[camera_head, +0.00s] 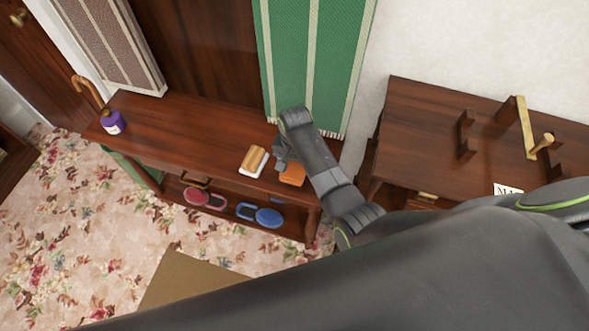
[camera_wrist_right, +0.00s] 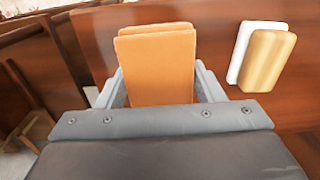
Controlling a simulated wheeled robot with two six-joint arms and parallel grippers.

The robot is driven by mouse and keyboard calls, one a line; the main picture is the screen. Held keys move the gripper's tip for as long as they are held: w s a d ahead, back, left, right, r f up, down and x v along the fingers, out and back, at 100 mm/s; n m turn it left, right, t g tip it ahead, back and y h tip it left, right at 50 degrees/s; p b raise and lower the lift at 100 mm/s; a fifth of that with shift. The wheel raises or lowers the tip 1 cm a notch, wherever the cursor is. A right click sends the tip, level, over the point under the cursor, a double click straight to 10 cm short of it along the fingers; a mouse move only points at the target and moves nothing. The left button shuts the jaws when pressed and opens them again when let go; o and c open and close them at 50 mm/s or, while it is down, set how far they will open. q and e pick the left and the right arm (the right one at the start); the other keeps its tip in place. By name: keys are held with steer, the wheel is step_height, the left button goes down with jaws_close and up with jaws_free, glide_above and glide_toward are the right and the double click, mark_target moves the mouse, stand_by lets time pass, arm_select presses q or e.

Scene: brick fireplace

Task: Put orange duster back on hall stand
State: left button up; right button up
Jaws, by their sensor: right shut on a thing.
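The orange duster (camera_head: 292,174) is a small orange block at the right end of the hall stand (camera_head: 190,137), a long dark-wood piece with a lower shelf. My right gripper (camera_head: 281,160) is shut on the duster, over or on the stand's top; I cannot tell whether the duster touches the wood. In the right wrist view the duster (camera_wrist_right: 157,65) sits between the two grey fingers of my right gripper (camera_wrist_right: 158,88). My left gripper is not in view.
A wood-and-white brush (camera_head: 254,160) lies just left of the duster. A purple bottle (camera_head: 112,122) stands at the stand's left end. A dark-wood table (camera_head: 420,130) stands at right. The stand's middle top is clear.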

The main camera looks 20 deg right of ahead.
mark_target(295, 170)
steer(key=f, duration=0.3)
steer(key=shift+w+f, duration=0.25)
steer(key=shift+f, duration=0.65)
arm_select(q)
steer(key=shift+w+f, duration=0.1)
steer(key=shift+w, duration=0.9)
arm_select(e)
steer(key=shift+d+f, duration=0.1)
steer(key=shift+f, duration=0.05)
steer(key=o, duration=0.9)
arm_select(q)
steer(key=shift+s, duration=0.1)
arm_select(e)
steer(key=shift+o, duration=0.2)
steer(key=shift+r, duration=0.2)
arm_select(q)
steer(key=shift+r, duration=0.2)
arm_select(e)
step_height(295, 170, up, 12)
steer(key=shift+f, duration=0.1)
